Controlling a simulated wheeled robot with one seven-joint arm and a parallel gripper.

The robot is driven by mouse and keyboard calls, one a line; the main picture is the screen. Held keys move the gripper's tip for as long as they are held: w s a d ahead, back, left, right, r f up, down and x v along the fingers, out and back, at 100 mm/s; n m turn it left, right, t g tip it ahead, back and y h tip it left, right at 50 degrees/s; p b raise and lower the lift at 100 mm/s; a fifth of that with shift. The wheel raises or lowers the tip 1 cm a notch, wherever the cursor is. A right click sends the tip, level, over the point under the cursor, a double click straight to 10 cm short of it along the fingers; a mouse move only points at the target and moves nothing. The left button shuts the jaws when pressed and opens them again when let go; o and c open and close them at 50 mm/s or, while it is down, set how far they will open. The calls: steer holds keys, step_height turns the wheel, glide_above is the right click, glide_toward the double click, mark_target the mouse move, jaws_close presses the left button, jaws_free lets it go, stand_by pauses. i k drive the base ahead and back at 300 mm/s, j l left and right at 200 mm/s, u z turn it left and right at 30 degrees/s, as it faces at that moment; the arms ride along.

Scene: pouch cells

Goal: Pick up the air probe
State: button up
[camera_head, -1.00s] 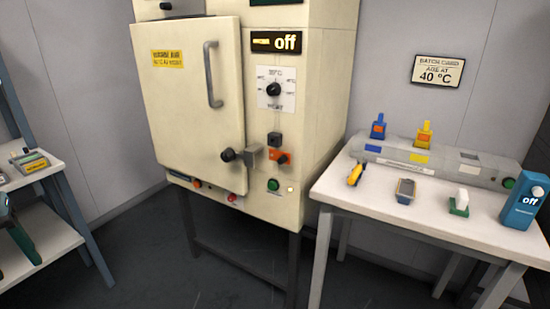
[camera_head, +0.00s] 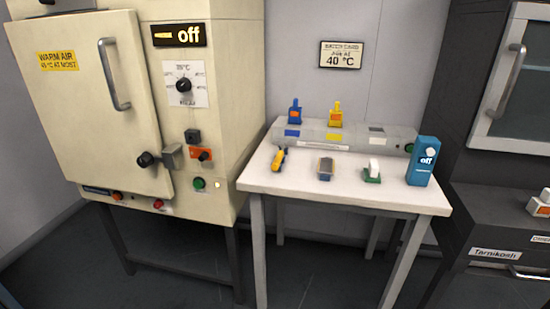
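No label in view reads "air probe", so I cannot tell for sure which thing it is. On the white table (camera_head: 405,197), a blue upright tool (camera_head: 295,112) and a yellow upright tool (camera_head: 336,114) stand at the back of a long grey block (camera_head: 345,152). In front of the block lie a yellow handheld tool (camera_head: 279,160), a small grey and blue device (camera_head: 325,169) and a white piece with a green base (camera_head: 373,171). My gripper is not in view.
A cream oven (camera_head: 216,115) with a shut door (camera_head: 85,100) and an "off" display stands left of the table. A dark cabinet (camera_head: 470,150) stands at the right. A "40 °C" sign (camera_head: 341,55) hangs on the wall. The table's front strip is clear.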

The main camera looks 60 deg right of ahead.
mark_target(276, 164)
steer(key=i+l+z, duration=0.25)
steer(key=l, duration=0.2)
steer(key=l+z, duration=0.3)
steer(key=l, duration=0.15)
steer(key=i+l+z, duration=0.55)
steer(key=l, duration=0.15)
